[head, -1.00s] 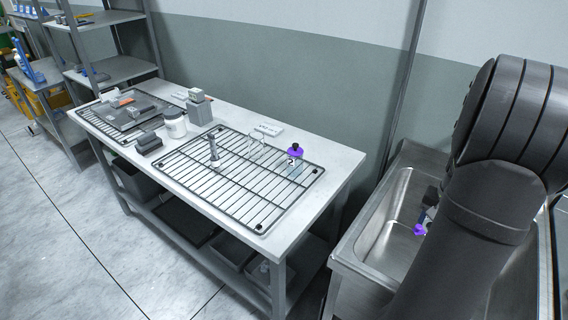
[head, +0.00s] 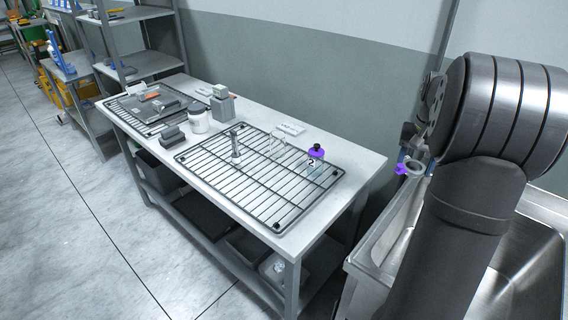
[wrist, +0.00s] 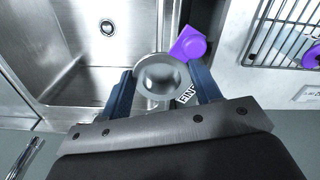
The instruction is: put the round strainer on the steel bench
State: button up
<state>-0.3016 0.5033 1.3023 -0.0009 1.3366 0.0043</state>
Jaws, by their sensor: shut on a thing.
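My gripper (wrist: 162,92) is shut on the round strainer (wrist: 160,78), a small shiny steel cup held between the blue-grey fingers in the wrist view. A purple piece (wrist: 188,45) and a label reading "FINE" show right beside it; how they join the strainer is hard to tell. In the head view the strainer (head: 414,166) is small and partly hidden by my gripper (head: 412,150), above the sink's back left corner. The steel bench (head: 362,166) stands to the left, apart from the strainer.
A metal sink (head: 388,232) stands right of the bench, with a gap between. A wire rack (head: 250,190) on the bench bears a purple-capped bottle (head: 316,156) and glassware. A white jar (head: 198,118) and grey boxes stand farther left. The bench's right end is bare.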

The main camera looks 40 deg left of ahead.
jog(key=s+a+n, duration=0.2)
jog(key=a+n, duration=0.1)
jog(key=a, duration=1.5)
jog(key=n, duration=0.3)
send_over(272, 177)
notch_tip(272, 177, down, 13)
jog(key=shift+s+r, duration=0.1)
jog(key=shift+s, duration=0.05)
jog(key=shift+f, duration=1.95)
jog(key=shift+f, duration=0.15)
jog(key=o, duration=1)
